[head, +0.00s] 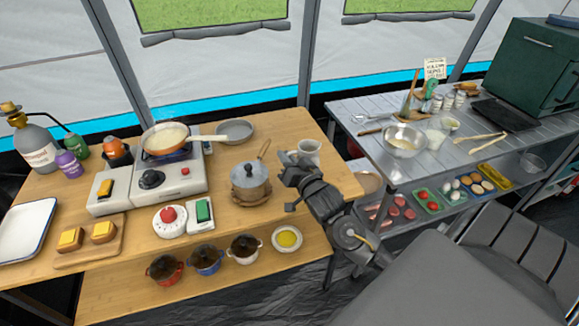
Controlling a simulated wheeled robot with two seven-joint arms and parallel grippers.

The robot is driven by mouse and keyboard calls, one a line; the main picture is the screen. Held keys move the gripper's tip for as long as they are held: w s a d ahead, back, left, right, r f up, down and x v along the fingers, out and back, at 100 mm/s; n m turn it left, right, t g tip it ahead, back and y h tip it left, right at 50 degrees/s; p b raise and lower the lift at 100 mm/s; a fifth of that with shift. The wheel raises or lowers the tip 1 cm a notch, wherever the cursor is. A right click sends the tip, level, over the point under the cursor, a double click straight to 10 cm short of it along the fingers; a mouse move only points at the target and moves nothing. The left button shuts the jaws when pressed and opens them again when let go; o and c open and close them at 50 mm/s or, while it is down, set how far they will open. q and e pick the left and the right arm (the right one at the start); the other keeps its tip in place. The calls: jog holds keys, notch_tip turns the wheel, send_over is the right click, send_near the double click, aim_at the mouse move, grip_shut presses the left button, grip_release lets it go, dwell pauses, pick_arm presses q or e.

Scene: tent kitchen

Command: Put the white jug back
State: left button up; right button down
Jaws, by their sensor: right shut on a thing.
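The white jug (309,149) is at the right end of the wooden table (225,221), just behind my right gripper (291,162). My right gripper is shut on the jug, and its body and wrist hide the jug's lower part. I cannot tell whether the jug touches the tabletop. My left gripper is not in view.
A lidded pot (248,184) stands close to the left of my right gripper. A pan (167,137) sits on the camp stove (152,177). A metal table (377,134) with a mixing bowl (404,142) stands right, across a gap. A grey chair (510,238) is at far right.

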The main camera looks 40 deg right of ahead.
jog(key=f, duration=0.3)
jog(key=shift+w+d+f, duration=0.1)
jog(key=shift+d, duration=0.3)
jog(key=shift+f, duration=0.35)
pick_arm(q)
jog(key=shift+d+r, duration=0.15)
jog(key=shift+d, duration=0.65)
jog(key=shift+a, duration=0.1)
pick_arm(e)
jog(key=c, duration=1.9)
grip_release()
jog(key=shift+f, duration=0.2)
jog(key=shift+c, duration=0.2)
jog(key=o, duration=0.4)
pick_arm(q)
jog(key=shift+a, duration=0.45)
pick_arm(e)
jog(key=shift+o, duration=0.2)
jog(key=shift+r, duration=0.1)
